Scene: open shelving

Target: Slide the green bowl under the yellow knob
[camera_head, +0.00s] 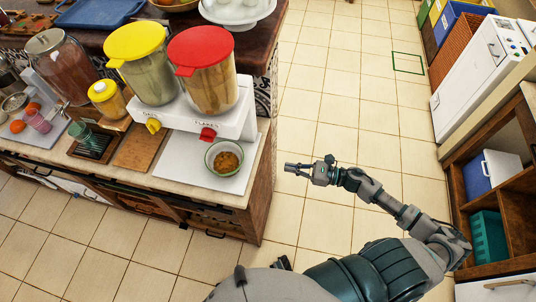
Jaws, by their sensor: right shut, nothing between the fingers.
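The green bowl (210,162) has a green rim and holds brown flakes. It sits on a white board at the counter's right end, just in front of and slightly right of the red knob (208,134). The yellow knob (153,125) is further left, on the white dispenser base below the yellow-lidded container. My right gripper (289,168) is shut and empty, off the counter's right edge. It points left, to the right of the bowl and apart from it. My left gripper cannot be made out.
The white dispenser (238,112) carries the yellow-lidded container (150,78) and red-lidded container (210,85). A wooden board (142,147) lies left of the white board (178,160). Open tiled floor (345,110) lies right of the counter.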

